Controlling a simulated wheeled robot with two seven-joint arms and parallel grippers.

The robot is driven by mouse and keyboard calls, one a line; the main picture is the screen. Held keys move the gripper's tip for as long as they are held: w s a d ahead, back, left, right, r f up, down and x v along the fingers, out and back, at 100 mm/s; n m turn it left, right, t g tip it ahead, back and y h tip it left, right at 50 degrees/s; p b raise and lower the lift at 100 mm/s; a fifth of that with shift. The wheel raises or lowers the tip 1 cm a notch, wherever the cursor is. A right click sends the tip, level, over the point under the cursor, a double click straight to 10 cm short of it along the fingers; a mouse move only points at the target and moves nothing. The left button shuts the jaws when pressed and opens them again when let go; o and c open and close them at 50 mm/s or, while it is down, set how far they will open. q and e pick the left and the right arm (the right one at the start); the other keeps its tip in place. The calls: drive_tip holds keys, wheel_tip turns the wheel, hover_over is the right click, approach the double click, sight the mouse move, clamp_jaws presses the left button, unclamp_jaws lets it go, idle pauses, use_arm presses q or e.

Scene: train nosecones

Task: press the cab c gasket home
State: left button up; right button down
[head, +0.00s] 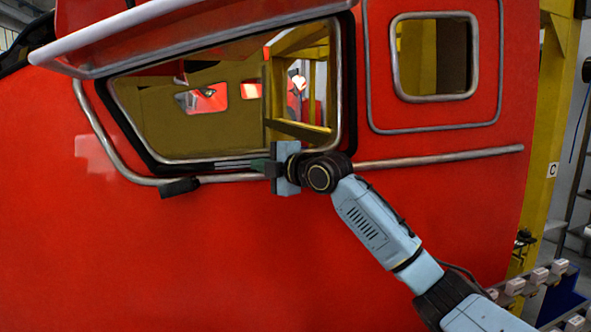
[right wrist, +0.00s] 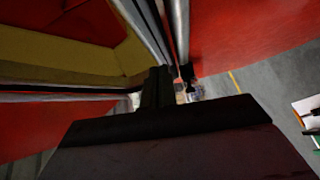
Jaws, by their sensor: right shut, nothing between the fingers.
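The red cab wall fills most of the head view, with a slanted window edged by a black gasket (head: 350,75). Along the window's lower edge, pale lines run beside the gasket, left of my right gripper (head: 262,166). That gripper is shut and empty, its fingertips pointing left at the lower edge near the right corner. In the right wrist view the shut fingertips (right wrist: 157,85) are dark and close to the window edge; I cannot tell whether they touch the gasket. The gripper hides part of the lower edge. My left gripper is not in view.
A metal rail (head: 440,157) runs below the window, with a dark block (head: 180,187) on it. A raised flap (head: 190,27) overhangs the window. A smaller window (head: 435,57) is at the right. A yellow post (head: 548,150) bears a C sign.

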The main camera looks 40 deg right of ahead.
drive_tip(key=a+f+b+v, duration=0.1)
drive_tip(key=b+v, duration=0.3)
drive_tip(key=v, duration=0.6)
drive_tip(key=shift+s+r, duration=0.45)
drive_tip(key=shift+s, duration=0.05)
drive_tip(key=shift+d, duration=0.2)
